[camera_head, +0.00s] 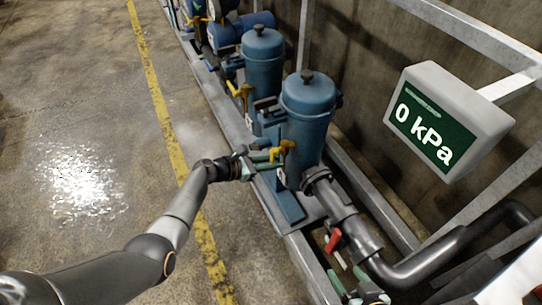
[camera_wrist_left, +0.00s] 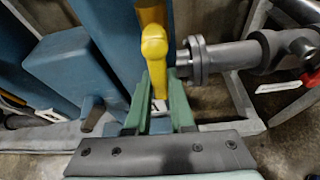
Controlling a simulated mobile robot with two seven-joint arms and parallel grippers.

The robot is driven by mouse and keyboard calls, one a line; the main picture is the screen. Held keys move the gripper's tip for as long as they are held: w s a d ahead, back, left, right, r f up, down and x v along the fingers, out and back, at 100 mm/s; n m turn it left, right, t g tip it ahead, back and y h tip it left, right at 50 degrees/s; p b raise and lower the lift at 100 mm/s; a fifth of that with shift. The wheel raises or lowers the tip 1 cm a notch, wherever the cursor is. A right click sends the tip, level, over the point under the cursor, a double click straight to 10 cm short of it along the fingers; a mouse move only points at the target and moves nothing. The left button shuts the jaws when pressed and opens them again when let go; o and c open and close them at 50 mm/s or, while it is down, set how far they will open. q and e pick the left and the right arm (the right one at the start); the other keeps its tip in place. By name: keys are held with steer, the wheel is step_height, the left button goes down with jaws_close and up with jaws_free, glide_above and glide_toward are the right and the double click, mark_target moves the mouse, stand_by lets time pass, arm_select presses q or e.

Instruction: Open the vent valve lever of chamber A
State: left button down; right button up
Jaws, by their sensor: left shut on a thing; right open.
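A yellow valve lever (camera_head: 287,147) sits low on the nearer blue vessel (camera_head: 308,105). My left gripper (camera_head: 268,161) reaches it from the left. In the left wrist view, the green fingers of my left gripper (camera_wrist_left: 160,95) are shut on the lower part of the yellow lever (camera_wrist_left: 154,45), whose rounded yellow end faces the camera. A small white tag hangs behind the fingers; its text is unreadable. My right gripper (camera_head: 352,282) is open and empty at the bottom of the head view, below a red valve handle (camera_head: 333,240).
A second blue vessel (camera_head: 263,60) with its own yellow lever (camera_head: 240,92) stands farther back. A display (camera_head: 437,120) at right reads 0 kPa. Dark pipes (camera_head: 430,258) and metal rails fill the lower right. The floor left of the yellow line is clear.

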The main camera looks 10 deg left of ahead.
arm_select(q)
steer(key=shift+s+d+n+g, duration=0.1)
steer(key=shift+s+n+g, duration=0.1)
steer(key=shift+n+g, duration=0.1)
steer(key=shift+f, duration=0.1)
arm_select(e)
steer(key=shift+w+a+r, duration=0.1)
steer(key=shift+w+r, duration=0.05)
steer(key=shift+w, duration=0.05)
arm_select(q)
steer(key=c, duration=0.8)
jaws_free()
arm_select(e)
steer(key=shift+r, duration=0.1)
arm_select(q)
steer(key=p+v, duration=0.5)
steer(key=v, duration=0.7)
steer(key=shift+s, duration=0.2)
arm_select(e)
steer(key=d+r, duration=0.1)
steer(key=s+d+r, duration=0.1)
steer(key=shift+r, duration=0.35)
